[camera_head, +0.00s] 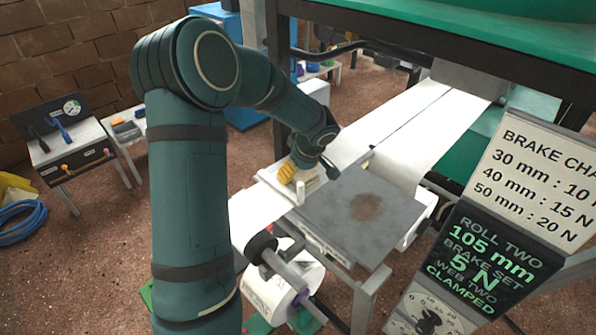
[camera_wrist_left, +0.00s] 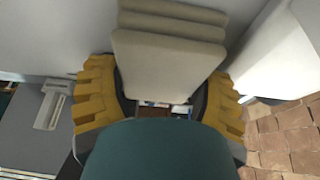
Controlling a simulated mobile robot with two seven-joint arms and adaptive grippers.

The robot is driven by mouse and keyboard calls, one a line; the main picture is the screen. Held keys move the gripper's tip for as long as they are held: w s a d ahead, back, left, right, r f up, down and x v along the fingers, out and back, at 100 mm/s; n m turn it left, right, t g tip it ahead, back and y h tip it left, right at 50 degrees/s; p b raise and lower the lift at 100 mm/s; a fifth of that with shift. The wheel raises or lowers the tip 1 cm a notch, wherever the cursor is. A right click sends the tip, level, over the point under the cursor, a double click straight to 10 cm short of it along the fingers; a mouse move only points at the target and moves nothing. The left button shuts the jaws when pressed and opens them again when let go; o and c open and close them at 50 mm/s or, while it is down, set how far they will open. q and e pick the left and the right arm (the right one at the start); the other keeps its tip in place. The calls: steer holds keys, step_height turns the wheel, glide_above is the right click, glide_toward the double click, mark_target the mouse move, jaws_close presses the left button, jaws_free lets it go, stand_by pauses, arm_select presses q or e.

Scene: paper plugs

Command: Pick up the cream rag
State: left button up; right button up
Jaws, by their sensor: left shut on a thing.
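The cream rag (camera_wrist_left: 170,62) shows in the left wrist view as a folded, layered cloth between the yellow fingers of my left gripper (camera_wrist_left: 164,88). The fingers are closed against its two sides. Part of its near edge is hidden by the dark green gripper body. In the head view my left gripper (camera_head: 288,172) is at the pale ledge beside the grey plate, and the rag there is too small and covered to make out clearly. My right gripper is in neither view.
A grey plate with a brown stain (camera_head: 340,222) lies right of the gripper. White paper webs (camera_head: 392,125) run behind it, and a paper roll (camera_head: 284,290) hangs below. A brake chart sign (camera_head: 545,170) stands at the right. A dark frame post rises behind my arm.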

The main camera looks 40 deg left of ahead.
arm_select(q)
steer(key=shift+r+p, duration=0.3)
steer(key=shift+p, duration=0.45)
step_height(320, 180, up, 4)
steer(key=shift+f, duration=0.1)
steer(key=s, duration=0.6)
steer(key=s+a+b, duration=0.1)
steer(key=s, duration=1.1)
steer(key=shift+a+f+b, duration=0.25)
steer(key=shift+b, duration=0.15)
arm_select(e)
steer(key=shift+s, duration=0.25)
arm_select(q)
steer(key=o, duration=0.5)
steer(key=c, duration=0.5)
steer(key=shift+o, duration=0.2)
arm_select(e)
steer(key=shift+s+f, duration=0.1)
